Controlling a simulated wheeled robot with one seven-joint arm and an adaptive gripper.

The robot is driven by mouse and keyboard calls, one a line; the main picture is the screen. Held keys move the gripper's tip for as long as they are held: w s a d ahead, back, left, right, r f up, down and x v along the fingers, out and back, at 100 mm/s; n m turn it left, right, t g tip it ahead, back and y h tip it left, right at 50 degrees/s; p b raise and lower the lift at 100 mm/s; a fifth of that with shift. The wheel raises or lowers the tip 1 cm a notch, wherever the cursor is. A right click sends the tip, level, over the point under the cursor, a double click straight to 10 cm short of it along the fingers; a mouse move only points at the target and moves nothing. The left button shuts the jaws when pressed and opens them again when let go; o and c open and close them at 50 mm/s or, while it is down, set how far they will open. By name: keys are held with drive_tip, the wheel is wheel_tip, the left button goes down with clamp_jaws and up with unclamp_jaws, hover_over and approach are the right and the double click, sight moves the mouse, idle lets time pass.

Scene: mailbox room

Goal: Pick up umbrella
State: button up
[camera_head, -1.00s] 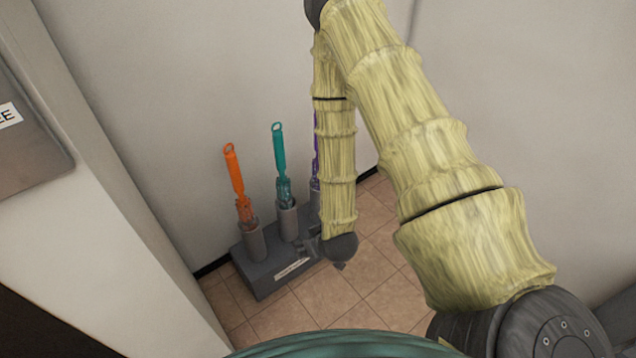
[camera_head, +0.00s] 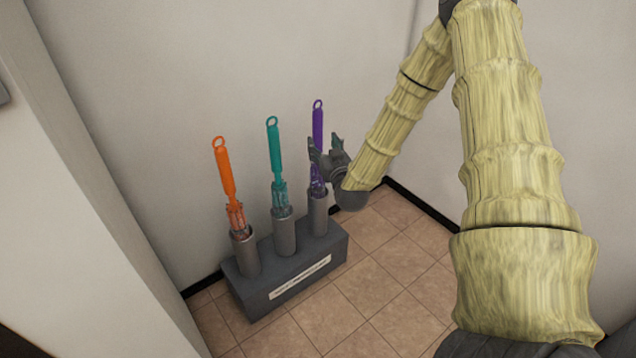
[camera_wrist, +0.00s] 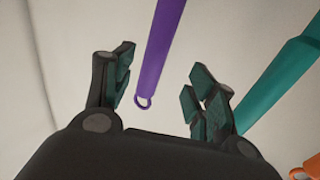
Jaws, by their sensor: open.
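Three folded umbrellas stand upright in the tubes of a dark grey stand (camera_head: 290,288): an orange one (camera_head: 225,172) at left, a teal one (camera_head: 275,150) in the middle and a purple one (camera_head: 318,122) at right. My gripper (camera_head: 323,150) is open and empty at the purple umbrella, overlapping its shaft in the head view. In the wrist view the purple umbrella (camera_wrist: 160,50) shows between the two fingers (camera_wrist: 160,88), its ring end near the palm. The teal umbrella (camera_wrist: 280,75) lies outside the right finger.
The stand is on a tan tiled floor (camera_head: 385,290) close to a grey wall (camera_head: 180,120). A pale wall edge (camera_head: 100,190) rises at left. The orange umbrella's ring (camera_wrist: 304,172) shows at the wrist view's lower right corner. Open floor lies right of the stand.

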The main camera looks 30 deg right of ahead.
sight(320, 136)
drive_tip(key=shift+x, duration=1.5)
drive_tip(key=w, duration=0.1)
drive_tip(key=w+d, duration=0.1)
drive_tip(key=w+b, duration=0.1)
drive_tip(key=shift+w+d+f, duration=0.25)
drive_tip(key=shift+d+f, duration=0.1)
drive_tip(key=shift+d, duration=0.05)
drive_tip(key=shift+w+d, duration=0.15)
drive_tip(key=shift+w, duration=0.4)
drive_tip(key=shift+c, duration=0.2)
clamp_jaws()
